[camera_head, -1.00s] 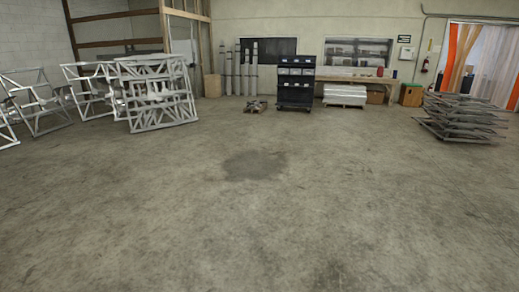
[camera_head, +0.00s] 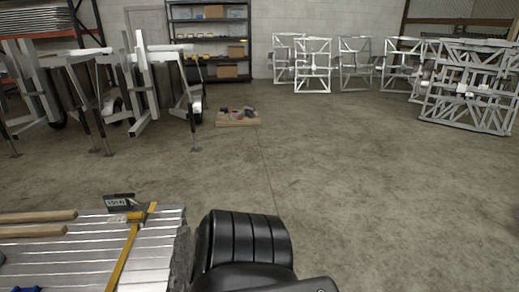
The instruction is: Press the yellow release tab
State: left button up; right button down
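No release tab can be made out for certain. A long thin yellow strip (camera_head: 123,255) lies across a slatted aluminium surface (camera_head: 153,250) at the lower left. A small yellow piece (camera_head: 135,217) lies beside the strip's far end. A small black item with pale markings (camera_head: 118,201) stands close behind it at the surface's far edge. Neither of my grippers is in view, so their state does not show.
Wooden bars (camera_head: 35,232) lie on the slatted surface. A black grooved rounded shape, perhaps a tyre (camera_head: 243,240), is right of it. Upright trailers (camera_head: 140,80) stand at left, shelving (camera_head: 210,40) behind, metal frames (camera_head: 465,85) at right.

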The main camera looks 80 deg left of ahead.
aim_at(154, 205)
jog(key=u, duration=2.15)
jog(key=i, duration=1.65)
jog(key=u, duration=2.25)
jog(key=i, duration=0.7)
jog(key=u, duration=1.35)
